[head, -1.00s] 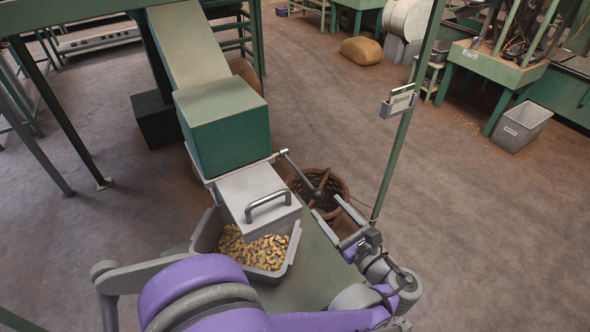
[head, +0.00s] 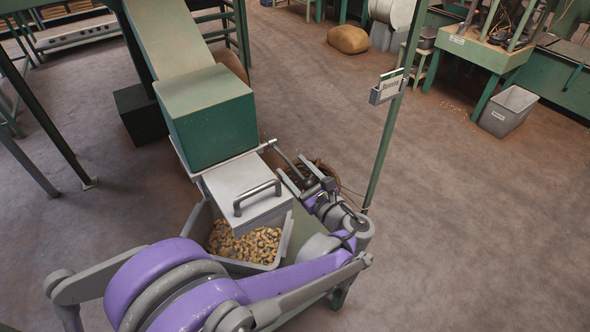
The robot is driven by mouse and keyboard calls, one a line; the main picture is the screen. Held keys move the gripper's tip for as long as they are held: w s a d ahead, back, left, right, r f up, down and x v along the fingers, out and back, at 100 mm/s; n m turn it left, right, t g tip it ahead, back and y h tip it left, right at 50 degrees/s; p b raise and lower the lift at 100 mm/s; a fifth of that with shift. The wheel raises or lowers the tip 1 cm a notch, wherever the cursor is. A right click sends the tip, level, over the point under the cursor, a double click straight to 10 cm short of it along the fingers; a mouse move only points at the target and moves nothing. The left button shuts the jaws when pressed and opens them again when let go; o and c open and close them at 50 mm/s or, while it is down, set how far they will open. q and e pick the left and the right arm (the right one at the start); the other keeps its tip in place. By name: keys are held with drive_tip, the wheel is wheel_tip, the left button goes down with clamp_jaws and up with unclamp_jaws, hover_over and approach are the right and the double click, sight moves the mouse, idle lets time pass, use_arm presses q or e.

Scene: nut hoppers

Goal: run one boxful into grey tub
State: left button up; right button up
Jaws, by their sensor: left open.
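The grey tub (head: 285,243) stands under the metal outlet box and holds a layer of tan nuts (head: 246,242). The grey metal box (head: 225,180) with a bar handle (head: 257,197) sits above the tub, at the foot of a green hopper (head: 210,125). My right gripper is not in view.
A wicker basket (head: 325,170) stands on the floor behind my left gripper, mostly hidden. A green post (head: 385,150) with a label holder (head: 389,87) rises just to the right. Another grey bin (head: 508,110) stands by the far right bench. The right floor is clear.

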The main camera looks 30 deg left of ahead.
use_arm(q)
drive_tip(key=shift+a, duration=0.15)
clamp_jaws()
idle(1.4)
